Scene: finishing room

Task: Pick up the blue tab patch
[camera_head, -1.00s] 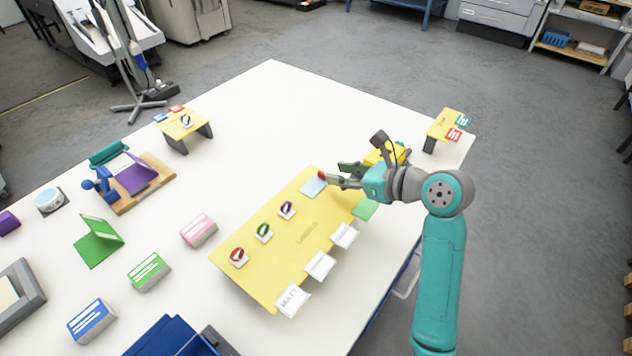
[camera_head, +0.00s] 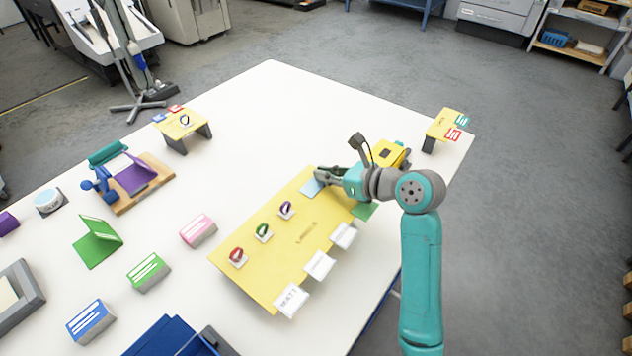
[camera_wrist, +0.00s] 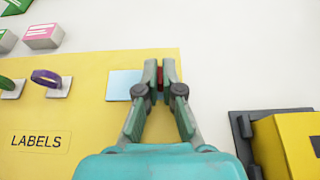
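A small white tile with a blue loop (camera_head: 185,120) sits on a small yellow-topped stand (camera_head: 172,131) at the far left of the table. A flat light blue square (camera_head: 311,187) lies on the yellow LABELS board (camera_head: 300,245); it also shows in the wrist view (camera_wrist: 122,85). My gripper (camera_head: 318,175) is just above and to the right of this square. In the wrist view its fingertips (camera_wrist: 160,75) are nearly together beside the square's right edge.
Tiles with red (camera_head: 238,256), green (camera_head: 263,232) and purple (camera_head: 286,209) loops stand on the board, with white cards (camera_head: 319,265) along its right edge. A yellow block (camera_head: 390,153) is beside my arm. Open white table lies between board and far stand.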

